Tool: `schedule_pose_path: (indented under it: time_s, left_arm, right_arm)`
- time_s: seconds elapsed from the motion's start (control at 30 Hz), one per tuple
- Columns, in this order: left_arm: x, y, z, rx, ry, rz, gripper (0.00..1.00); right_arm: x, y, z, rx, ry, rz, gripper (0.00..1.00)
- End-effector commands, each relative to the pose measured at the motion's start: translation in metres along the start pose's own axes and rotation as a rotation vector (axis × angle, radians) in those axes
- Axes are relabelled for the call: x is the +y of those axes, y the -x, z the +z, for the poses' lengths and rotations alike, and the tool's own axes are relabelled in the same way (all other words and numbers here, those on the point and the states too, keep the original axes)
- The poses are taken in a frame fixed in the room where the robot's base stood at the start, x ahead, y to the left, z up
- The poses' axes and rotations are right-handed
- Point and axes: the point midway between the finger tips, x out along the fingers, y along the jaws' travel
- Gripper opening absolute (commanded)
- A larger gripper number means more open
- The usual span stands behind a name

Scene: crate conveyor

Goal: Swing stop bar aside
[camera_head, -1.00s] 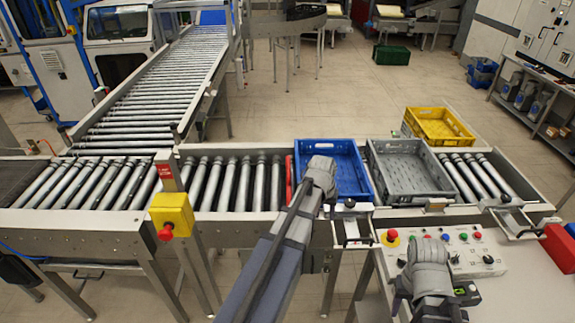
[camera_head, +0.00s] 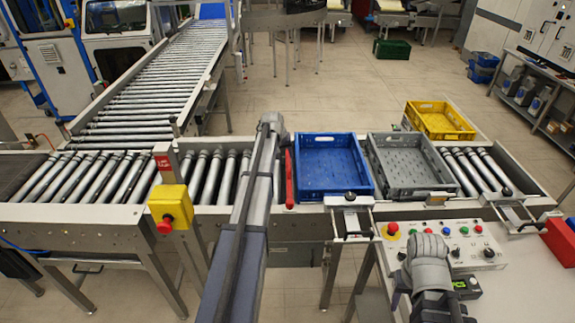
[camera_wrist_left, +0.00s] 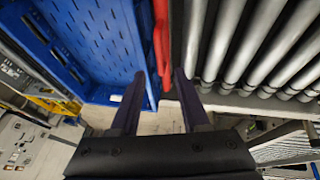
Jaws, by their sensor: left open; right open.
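The red stop bar (camera_head: 289,178) lies across the roller conveyor along the left side of the blue crate (camera_head: 330,139). In the left wrist view the bar (camera_wrist_left: 161,40) shows beyond and between the finger tips, with the blue crate to its left. My left gripper (camera_wrist_left: 160,76) is open, its two fingers apart and nothing held. In the head view my left gripper (camera_head: 270,124) is just left of the bar, its fingers hidden behind the wrist. My right gripper (camera_head: 427,255) is over the control panel table, away from the bar; its fingers are hard to make out.
A grey crate (camera_head: 448,187) stands right of the blue one, with a yellow crate (camera_head: 440,133) behind. The control panel (camera_head: 465,238) with buttons is at the front right. A yellow emergency stop box (camera_head: 171,203) stands at the left front rail. Rollers left of the bar are empty.

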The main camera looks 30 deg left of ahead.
Motion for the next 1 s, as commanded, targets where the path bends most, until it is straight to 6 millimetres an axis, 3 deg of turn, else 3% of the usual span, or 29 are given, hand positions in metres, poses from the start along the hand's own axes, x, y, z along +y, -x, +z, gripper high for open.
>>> schedule_pose_path:
  time_s: [0.03,0.4,0.77,1.0]
  left_arm:
    - [-0.001,-0.012,0.001,0.000,0.000,0.000,0.46]
    - [-0.001,-0.057,0.001,0.000,-0.001,0.000,0.46]
    - [0.000,-0.060,0.000,0.000,-0.001,0.000,0.46]
    - [0.000,-0.060,0.000,0.000,-0.001,0.000,0.21]
  right_arm:
    - [-0.001,-0.011,-0.001,0.000,0.001,0.000,0.50]
    - [-0.005,-0.052,-0.003,0.000,0.009,0.002,0.50]
    - [-0.005,-0.054,-0.003,0.000,0.009,0.002,0.50]
    - [-0.005,-0.054,-0.003,0.000,0.009,0.002,0.50]
